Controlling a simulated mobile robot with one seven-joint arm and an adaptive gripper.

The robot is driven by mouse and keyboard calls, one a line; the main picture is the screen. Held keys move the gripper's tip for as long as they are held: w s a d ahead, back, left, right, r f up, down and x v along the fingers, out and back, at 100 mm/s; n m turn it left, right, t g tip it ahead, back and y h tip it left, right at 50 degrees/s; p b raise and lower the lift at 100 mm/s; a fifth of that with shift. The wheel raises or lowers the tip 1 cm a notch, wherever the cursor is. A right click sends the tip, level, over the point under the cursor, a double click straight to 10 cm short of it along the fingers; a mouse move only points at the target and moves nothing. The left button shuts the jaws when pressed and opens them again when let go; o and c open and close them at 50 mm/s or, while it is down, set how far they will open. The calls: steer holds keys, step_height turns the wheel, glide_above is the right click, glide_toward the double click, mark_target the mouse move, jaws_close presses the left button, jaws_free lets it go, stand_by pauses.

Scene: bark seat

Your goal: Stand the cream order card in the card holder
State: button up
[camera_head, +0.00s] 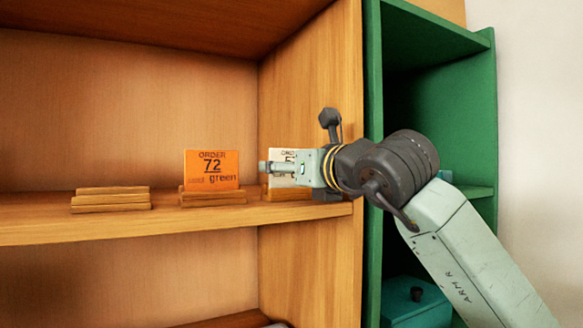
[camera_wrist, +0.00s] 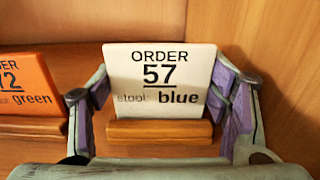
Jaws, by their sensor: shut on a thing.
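The cream order card (camera_wrist: 160,62), printed "ORDER 57" and "blue", is upright between the two purple-padded fingers of my gripper (camera_wrist: 160,84), which is shut on its side edges. Its lower edge meets the back of a wooden card holder (camera_wrist: 160,132); I cannot tell whether it rests fully in the slot. In the head view my gripper (camera_head: 272,167) covers most of the cream card (camera_head: 287,155), and the holder (camera_head: 288,194) shows just below it, at the right end of the shelf.
An orange card (camera_head: 212,168), "ORDER 72 green", stands in a middle holder (camera_head: 212,198), close left of my gripper. An empty wooden holder (camera_head: 110,199) is farther left. The shelf's side wall (camera_head: 310,100) is close on the right, beside a green cabinet (camera_head: 440,50).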

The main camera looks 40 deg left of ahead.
steer(key=shift+f+b, duration=0.3)
steer(key=shift+f, duration=0.05)
steer(key=o, duration=0.9)
steer(key=shift+o, duration=0.9)
steer(key=shift+r, duration=0.2)
steer(key=shift+w+d+r+p, duration=0.1)
steer(key=shift+r+p, duration=2.4)
steer(key=shift+r, duration=1)
